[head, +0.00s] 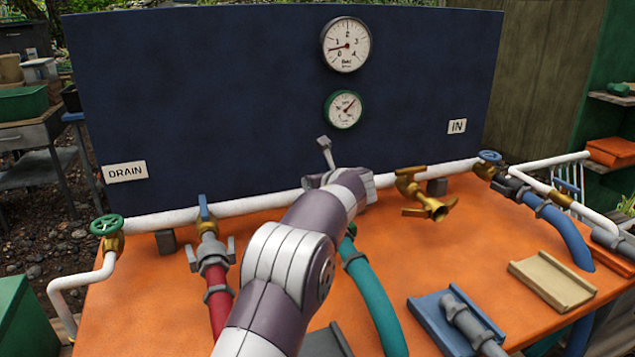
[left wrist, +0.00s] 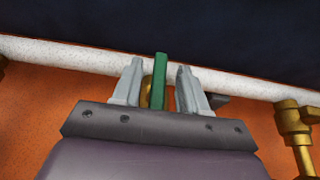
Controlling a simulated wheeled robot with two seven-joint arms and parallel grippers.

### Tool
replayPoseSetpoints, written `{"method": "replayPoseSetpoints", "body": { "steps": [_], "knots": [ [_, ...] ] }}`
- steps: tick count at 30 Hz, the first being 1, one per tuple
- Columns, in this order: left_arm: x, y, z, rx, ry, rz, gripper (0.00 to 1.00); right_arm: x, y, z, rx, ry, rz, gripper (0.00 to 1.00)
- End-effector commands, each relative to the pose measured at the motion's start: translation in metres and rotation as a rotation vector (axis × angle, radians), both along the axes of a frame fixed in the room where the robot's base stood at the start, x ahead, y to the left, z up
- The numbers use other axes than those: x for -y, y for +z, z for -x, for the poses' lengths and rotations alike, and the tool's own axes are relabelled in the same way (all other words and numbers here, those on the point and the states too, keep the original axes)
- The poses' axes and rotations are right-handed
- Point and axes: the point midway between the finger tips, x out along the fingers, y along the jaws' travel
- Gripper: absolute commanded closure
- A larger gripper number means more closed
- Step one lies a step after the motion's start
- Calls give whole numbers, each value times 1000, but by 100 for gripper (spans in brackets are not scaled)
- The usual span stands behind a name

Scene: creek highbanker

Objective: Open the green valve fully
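The green valve has a straight green lever (left wrist: 160,80) over a brass body (left wrist: 147,94), in front of the white pipe (left wrist: 90,62) in the left wrist view. In the head view my arm hides this valve; a teal hose (head: 375,295) shows below it. My left gripper (left wrist: 160,88) has one finger on each side of the lever, with a visible gap on both sides, so it is open and around the lever. It also shows in the head view (head: 328,165), close to the pipe. My right gripper is in neither view.
A green handwheel (head: 106,225) is by the DRAIN label (head: 125,172). A blue-levered valve (head: 204,212) with a red hose is to the left. A brass spigot (head: 428,205) is to the right. Two gauges hang on the dark blue panel (head: 220,90). The orange tabletop (head: 450,245) has free room.

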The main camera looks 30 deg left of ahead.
Motion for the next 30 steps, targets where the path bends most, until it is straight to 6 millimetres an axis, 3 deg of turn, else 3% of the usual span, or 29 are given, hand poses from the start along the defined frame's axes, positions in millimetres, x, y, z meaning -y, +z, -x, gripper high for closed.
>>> {"method": "replayPoseSetpoints", "body": {
  "steps": [16, 21, 30],
  "knots": [
    [79, 45, 64, 2, -3, -1, 57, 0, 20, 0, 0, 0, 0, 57],
    [89, 49, 73, 2, -1, 0, 57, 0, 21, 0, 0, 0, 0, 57],
    [89, 48, 74, 1, 0, 0, 57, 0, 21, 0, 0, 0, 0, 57]
  ]
}}
